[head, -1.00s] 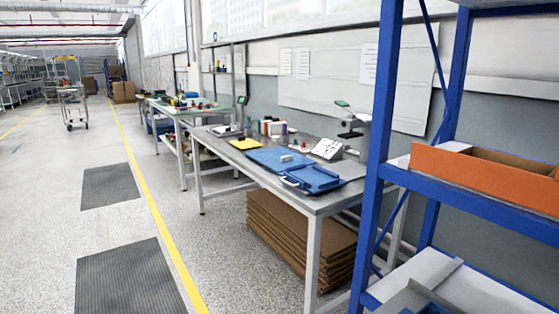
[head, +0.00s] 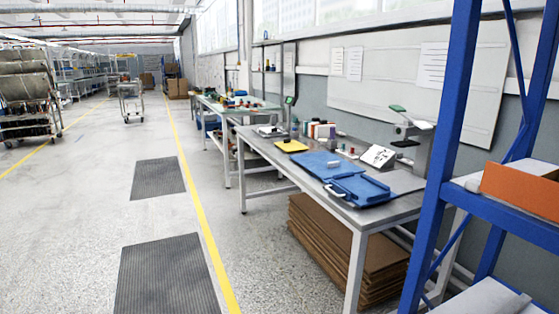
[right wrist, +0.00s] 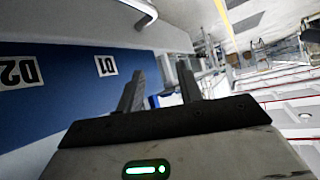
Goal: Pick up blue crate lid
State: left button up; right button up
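A blue lid-like panel with a raised rim and a handle (head: 360,190) lies flat on the grey workbench (head: 335,207), near its front right; I take it as the blue crate lid. It overlaps or adjoins a flat blue mat (head: 305,163); I cannot tell which. Neither gripper shows in the head view, so both are away from the lid. In the right wrist view my right gripper (right wrist: 160,85) has its two dark fingers apart, with nothing between them. My left gripper is not in view.
A blue shelf rack (head: 447,130) with an orange bin (head: 520,190) stands close on the right. Stacked cardboard (head: 340,245) lies under the bench. A tilted white device (head: 378,156) and a yellow pad (head: 291,146) are on the bench.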

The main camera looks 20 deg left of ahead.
aim_at(324, 165)
jog(key=u, duration=1)
jog(key=i, duration=1.25)
jog(key=u, duration=0.3)
jog(key=i, duration=1.45)
jog(key=z, duration=1.3)
jog(key=i, duration=0.5)
jog(key=z, duration=0.45)
